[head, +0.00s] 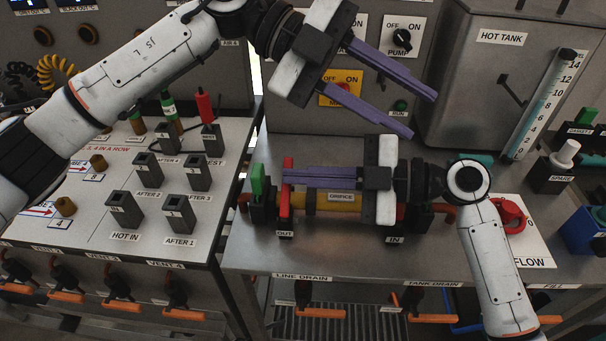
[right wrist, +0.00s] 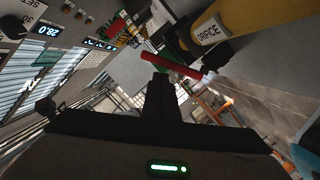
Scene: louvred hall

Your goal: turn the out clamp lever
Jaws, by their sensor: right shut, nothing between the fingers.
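The out clamp lever (head: 286,204) is a red bar standing upright above the OUT label, at the left end of the yellow orifice pipe (head: 348,207). In the right wrist view the lever (right wrist: 172,67) lies across, just beyond the fingertips. My right gripper (head: 285,176) comes in from the right, shut and empty, its purple fingers pointing left above the pipe. Its tips overlap the lever in the head view; I cannot tell whether they touch. My left gripper (head: 422,115) is open and empty, higher up in front of the panel. The right gripper partly hides the IN clamp.
A green part (head: 257,184) stands just left of the lever. The hot tank (head: 482,80) stands behind at the right. A red valve handle (head: 510,214) is beside the right arm. A panel with several black blocks (head: 125,208) is at the left.

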